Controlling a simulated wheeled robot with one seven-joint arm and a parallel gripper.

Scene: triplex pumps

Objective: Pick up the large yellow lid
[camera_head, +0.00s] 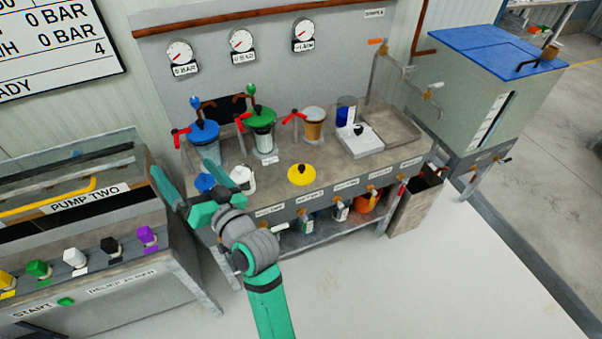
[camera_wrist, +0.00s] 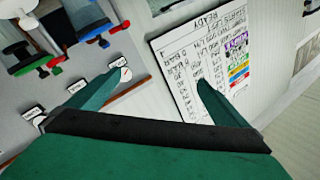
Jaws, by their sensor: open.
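The large yellow lid (camera_head: 301,176) lies on the bench top in the head view, near the front edge and around the middle. It is round with a small raised knob. My gripper (camera_head: 163,184) is at the bench's left end, well to the left of the lid and apart from it. In the wrist view its two teal fingers (camera_wrist: 157,98) are spread with nothing between them. That view faces the wall board and gauges, and the lid is not in it.
A blue lid (camera_head: 205,182) and a white lid (camera_head: 243,178) sit left of the yellow one. Blue-topped (camera_head: 204,140), green-topped (camera_head: 262,132) and amber (camera_head: 313,124) vessels stand behind. A tray with a scale (camera_head: 358,139) is at right. Pump Two (camera_head: 88,200) stands left.

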